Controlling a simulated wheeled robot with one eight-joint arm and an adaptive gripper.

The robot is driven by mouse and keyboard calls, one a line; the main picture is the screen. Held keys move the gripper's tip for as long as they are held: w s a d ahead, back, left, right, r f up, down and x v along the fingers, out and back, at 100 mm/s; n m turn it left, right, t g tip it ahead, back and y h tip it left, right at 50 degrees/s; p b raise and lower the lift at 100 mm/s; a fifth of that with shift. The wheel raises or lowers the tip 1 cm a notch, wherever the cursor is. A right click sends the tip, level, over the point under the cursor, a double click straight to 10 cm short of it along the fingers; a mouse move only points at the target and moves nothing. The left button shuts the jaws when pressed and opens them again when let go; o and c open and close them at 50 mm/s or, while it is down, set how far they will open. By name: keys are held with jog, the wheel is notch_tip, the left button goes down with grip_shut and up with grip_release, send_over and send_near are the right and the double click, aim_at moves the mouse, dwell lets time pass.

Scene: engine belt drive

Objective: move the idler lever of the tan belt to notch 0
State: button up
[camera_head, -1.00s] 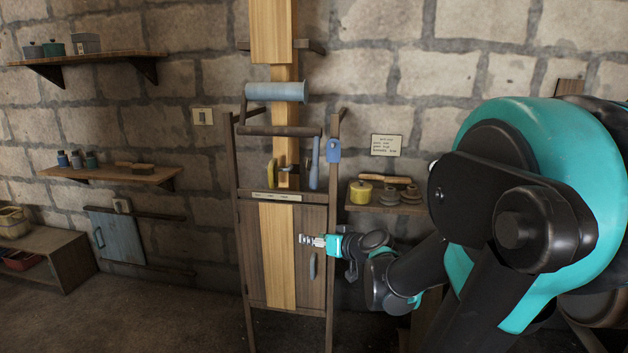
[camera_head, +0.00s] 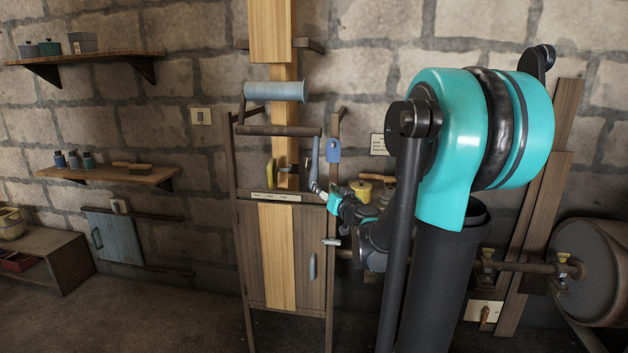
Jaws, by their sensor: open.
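The tan belt (camera_head: 277,265) runs down the middle of a dark wooden frame, and a tan band also shows above the blue roller. A blue-grey lever (camera_head: 315,158) hangs at the right of the frame. A yellow lever (camera_head: 270,173) stands to its left. I cannot tell from this view which one is the tan belt's idler lever. A pale label strip (camera_head: 268,197) lies below them; its marks are too small to read, and I see no clear notch. My gripper (camera_head: 318,190) is open at the lower end of the blue-grey lever; whether it touches is unclear.
A blue roller (camera_head: 276,91) and a dark bar (camera_head: 279,130) cross the frame above the levers. A blue tag (camera_head: 333,150) hangs to the right. A shelf with a yellow pot (camera_head: 377,178) is partly hidden by my arm. A large drum (camera_head: 597,268) stands far right.

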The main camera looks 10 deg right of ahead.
aim_at(316, 180)
jog(key=x, duration=1)
jog(key=shift+a, duration=0.1)
jog(key=shift+c, duration=0.4)
grip_shut()
